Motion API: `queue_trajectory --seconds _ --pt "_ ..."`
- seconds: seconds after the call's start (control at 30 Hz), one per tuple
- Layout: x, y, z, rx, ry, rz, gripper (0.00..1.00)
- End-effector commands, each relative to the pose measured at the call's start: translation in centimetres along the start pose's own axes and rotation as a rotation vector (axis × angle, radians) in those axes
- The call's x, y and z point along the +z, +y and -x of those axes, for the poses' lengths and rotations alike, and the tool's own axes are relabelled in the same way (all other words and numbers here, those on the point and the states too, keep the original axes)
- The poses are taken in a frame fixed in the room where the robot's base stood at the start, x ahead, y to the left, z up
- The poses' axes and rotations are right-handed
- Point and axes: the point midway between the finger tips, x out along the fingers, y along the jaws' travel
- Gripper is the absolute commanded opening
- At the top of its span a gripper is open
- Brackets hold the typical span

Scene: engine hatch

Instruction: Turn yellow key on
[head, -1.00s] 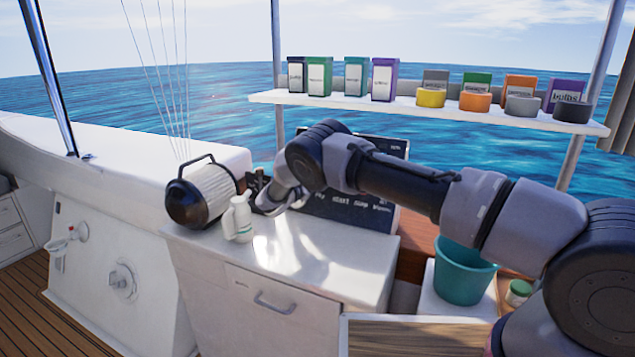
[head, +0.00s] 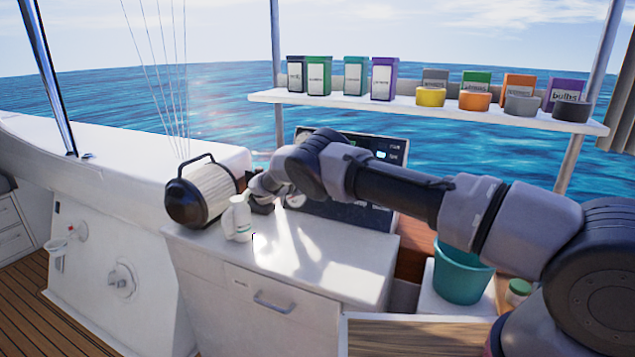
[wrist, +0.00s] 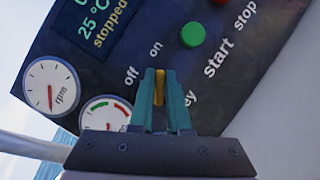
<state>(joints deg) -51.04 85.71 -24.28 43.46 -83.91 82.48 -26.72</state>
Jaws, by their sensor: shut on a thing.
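The yellow key (wrist: 159,88) is on the dark control panel (wrist: 120,42), near the printed words "off" and "on". In the wrist view its visible end points up toward "on", with "off" to its left. My gripper (wrist: 160,76) has its two teal fingers on either side of the key, shut on it. The lower part of the key is hidden by the gripper. In the head view my arm covers much of the panel (head: 365,150), and the key cannot be seen there.
A green button (wrist: 193,34) sits right of the key, by "start". Two gauges (wrist: 51,88) are on the left; the display (wrist: 88,18) reads "stopped".

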Motion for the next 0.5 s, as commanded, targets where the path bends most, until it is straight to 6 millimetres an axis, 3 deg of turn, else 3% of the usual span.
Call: queue_trajectory --seconds 0.3,0.33,0.4,0.5 --pt "-0.01 -0.03 0.06 -0.002 0.0 -0.003 0.0" --pt "-0.01 -0.03 0.06 -0.002 0.0 -0.003 0.23" --pt "-0.01 -0.03 0.06 -0.002 0.0 -0.002 0.45" --pt "0.0 -0.03 0.04 -0.002 0.0 -0.002 0.45"
